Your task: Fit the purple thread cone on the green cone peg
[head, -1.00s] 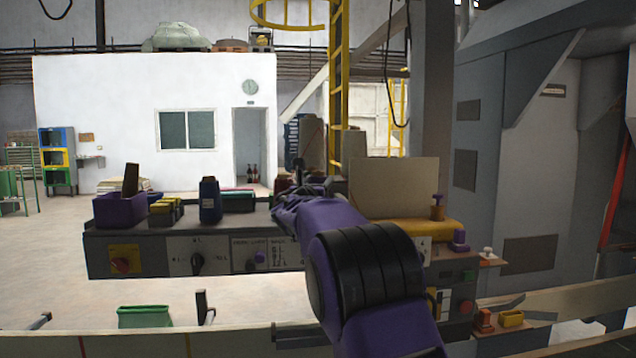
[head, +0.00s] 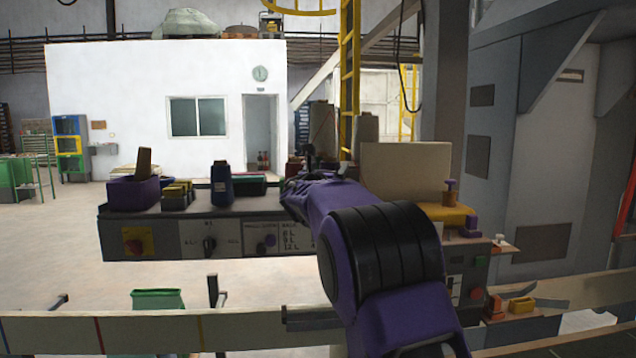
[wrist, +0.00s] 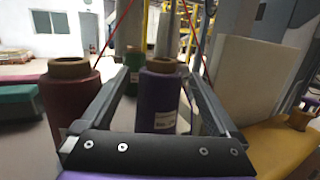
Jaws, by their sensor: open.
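The purple thread cone (wrist: 158,98) stands upright in the wrist view, with a brown top and a pale label. My gripper (wrist: 157,76) is open, with one finger on each side of the cone. Whether either finger touches it I cannot tell. In the head view my gripper end (head: 298,190) is over the back of the grey machine top, and my own arm hides much there. I cannot make out the purple cone in the head view. I cannot pick out the green cone peg; a green cone (wrist: 132,66) stands behind the purple one.
A dark red cone (wrist: 70,105) stands close left of my gripper. A cream panel (wrist: 257,75) and a yellow surface (wrist: 275,145) are on the right. A blue cone (head: 221,186) and a purple bin (head: 133,194) stand left on the machine top.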

